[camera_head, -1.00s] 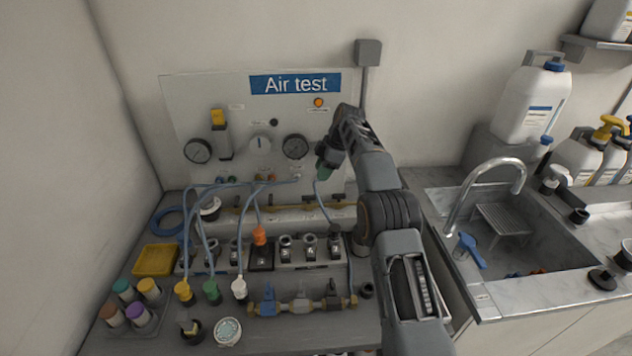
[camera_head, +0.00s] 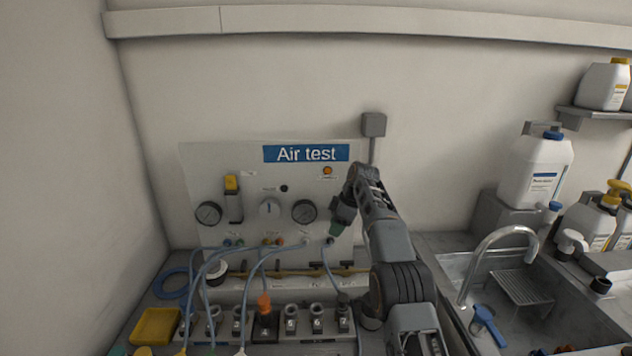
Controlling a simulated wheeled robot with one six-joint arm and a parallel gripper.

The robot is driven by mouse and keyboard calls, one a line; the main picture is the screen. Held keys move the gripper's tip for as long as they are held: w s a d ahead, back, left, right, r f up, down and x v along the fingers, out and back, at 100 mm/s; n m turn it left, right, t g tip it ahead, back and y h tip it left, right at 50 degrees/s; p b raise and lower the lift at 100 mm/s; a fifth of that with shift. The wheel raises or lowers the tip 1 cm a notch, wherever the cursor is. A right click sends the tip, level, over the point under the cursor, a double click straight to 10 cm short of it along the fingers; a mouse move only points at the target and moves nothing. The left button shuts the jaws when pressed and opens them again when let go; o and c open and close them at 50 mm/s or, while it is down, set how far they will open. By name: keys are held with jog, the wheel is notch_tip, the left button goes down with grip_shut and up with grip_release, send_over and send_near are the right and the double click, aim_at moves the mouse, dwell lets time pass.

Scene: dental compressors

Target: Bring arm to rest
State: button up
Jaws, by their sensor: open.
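My arm (camera_head: 388,240) reaches up from the bottom right of the head view and bends down in front of the right part of the Air test panel (camera_head: 240,180). My gripper (camera_head: 338,230) hangs at its end, pointing down, close to the panel's right edge. It is open, but its fingers are small and partly hidden. A blue hose (camera_head: 326,265) runs down from the panel just below the gripper.
A row of sockets (camera_head: 290,322) with an orange plug (camera_head: 264,303) and blue hoses lies below the panel. A yellow tray (camera_head: 156,326) is at left. The sink tap (camera_head: 490,262) and a white canister (camera_head: 536,170) stand at right. The wall above is clear.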

jog(key=s+d+f+m+h, duration=0.2)
jog(key=s+f+m, duration=0.2)
jog(key=f+m, duration=0.3)
jog(key=s+d+r+m+t, duration=0.1)
jog(key=s+r+m, duration=0.1)
jog(key=s, duration=0.9)
jog(key=s+d+r+m+t+h, duration=0.1)
jog(key=s+m, duration=0.3)
jog(key=s, duration=0.7)
jog(key=s+d+r+m+t+h, duration=0.1)
jog(key=s+d+r+m, duration=0.1)
jog(key=s, duration=1)
jog(key=shift+d+r+m+t, duration=0.3)
jog(key=shift+d+r+m, duration=0.15)
jog(key=shift+r, duration=0.55)
